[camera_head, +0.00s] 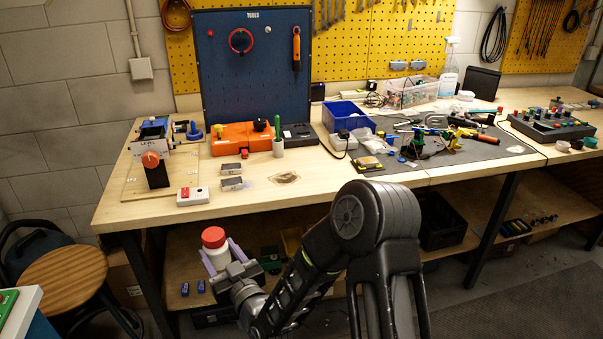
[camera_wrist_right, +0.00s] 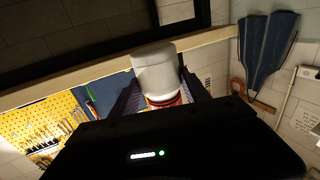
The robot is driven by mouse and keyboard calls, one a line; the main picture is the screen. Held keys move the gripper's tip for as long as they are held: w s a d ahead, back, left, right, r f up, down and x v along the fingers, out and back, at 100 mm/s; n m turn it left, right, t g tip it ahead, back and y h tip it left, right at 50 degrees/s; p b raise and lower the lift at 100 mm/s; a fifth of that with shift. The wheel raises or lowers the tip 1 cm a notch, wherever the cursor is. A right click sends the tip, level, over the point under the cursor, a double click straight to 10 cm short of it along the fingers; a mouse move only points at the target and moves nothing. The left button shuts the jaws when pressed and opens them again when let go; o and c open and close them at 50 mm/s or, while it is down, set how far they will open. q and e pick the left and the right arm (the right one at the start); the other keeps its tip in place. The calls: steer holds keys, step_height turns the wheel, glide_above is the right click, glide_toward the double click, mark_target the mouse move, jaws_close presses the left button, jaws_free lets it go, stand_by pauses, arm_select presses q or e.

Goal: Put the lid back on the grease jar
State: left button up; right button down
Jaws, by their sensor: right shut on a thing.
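My right gripper (camera_head: 226,262) is shut on a white jar (camera_head: 216,257) in front of the bench, below the tabletop's height in the picture. A red lid (camera_head: 213,237) shows on top of the jar; I cannot tell whether it is fully seated. The purple fingers stand on either side of the jar's white body. In the right wrist view the white jar (camera_wrist_right: 156,72) is between the fingers, with the red part (camera_wrist_right: 165,102) showing below it, partly hidden by the gripper body. The jar looks roughly upright in the head view. My left gripper is not in view.
The wooden bench top (camera_head: 330,192) has a clear strip at its front. A stool (camera_head: 62,275) stands at left.

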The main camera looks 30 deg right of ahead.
steer(key=shift+w+a, duration=0.15)
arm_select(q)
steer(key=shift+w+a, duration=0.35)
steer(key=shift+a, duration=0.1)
arm_select(e)
steer(key=shift+r, duration=0.1)
